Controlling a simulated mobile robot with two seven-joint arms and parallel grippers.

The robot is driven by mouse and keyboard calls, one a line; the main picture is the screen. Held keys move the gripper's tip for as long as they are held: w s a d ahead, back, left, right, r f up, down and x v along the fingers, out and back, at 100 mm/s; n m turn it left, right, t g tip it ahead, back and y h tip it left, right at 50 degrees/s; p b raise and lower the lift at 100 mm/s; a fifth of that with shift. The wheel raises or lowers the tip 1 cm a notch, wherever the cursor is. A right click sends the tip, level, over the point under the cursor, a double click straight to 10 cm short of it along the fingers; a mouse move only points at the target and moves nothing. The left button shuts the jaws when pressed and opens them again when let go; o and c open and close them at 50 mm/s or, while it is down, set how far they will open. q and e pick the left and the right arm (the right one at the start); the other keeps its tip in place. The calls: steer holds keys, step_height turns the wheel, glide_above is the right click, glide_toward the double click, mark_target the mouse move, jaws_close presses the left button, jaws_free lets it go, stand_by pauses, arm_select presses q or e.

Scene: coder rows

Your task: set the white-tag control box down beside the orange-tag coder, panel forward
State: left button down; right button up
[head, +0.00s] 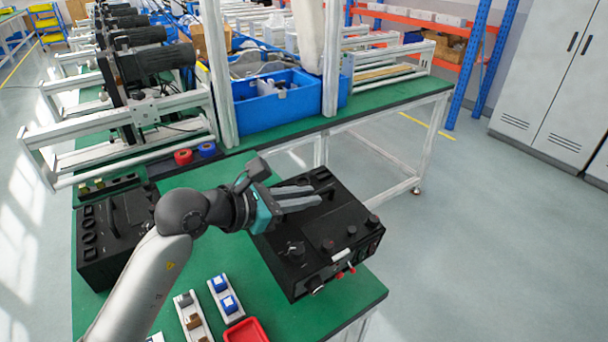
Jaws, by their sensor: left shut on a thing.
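A black control box (318,248) is at the right side of the green-topped bench (240,262). Knobs and a small white strip, perhaps its tag, show on its top. Its front, with red plugs, faces the lower right of the picture. My left gripper (305,196) reaches over the box from the left and is shut on it, apparently at its top handle. I cannot tell whether the box touches the bench. Coders (150,70) stand in a row at upper left; I cannot make out an orange tag. My right gripper is not in view.
A second black box (92,246) stands at the bench's left. Red (183,157) and blue (207,150) rolls lie near the frame. Small part strips (192,318) and a red tray (246,330) lie in front. A blue bin (272,108) stands behind. Bare green lies between the boxes.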

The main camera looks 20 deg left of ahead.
mark_target(304, 226)
arm_select(q)
step_height(304, 226, down, 8)
steer(key=shift+w+r+b, duration=0.1)
steer(key=shift+r+b, duration=0.1)
steer(key=shift+b, duration=0.85)
steer(key=shift+f, duration=0.4)
steer(key=c, duration=1.3)
jaws_free()
steer(key=shift+s+d+f, duration=0.1)
steer(key=shift+s+f, duration=0.15)
steer(key=shift+f, duration=0.2)
steer(key=o, duration=0.4)
steer(key=shift+r, duration=0.15)
steer(key=shift+w+r, duration=0.1)
steer(key=shift+r, duration=0.05)
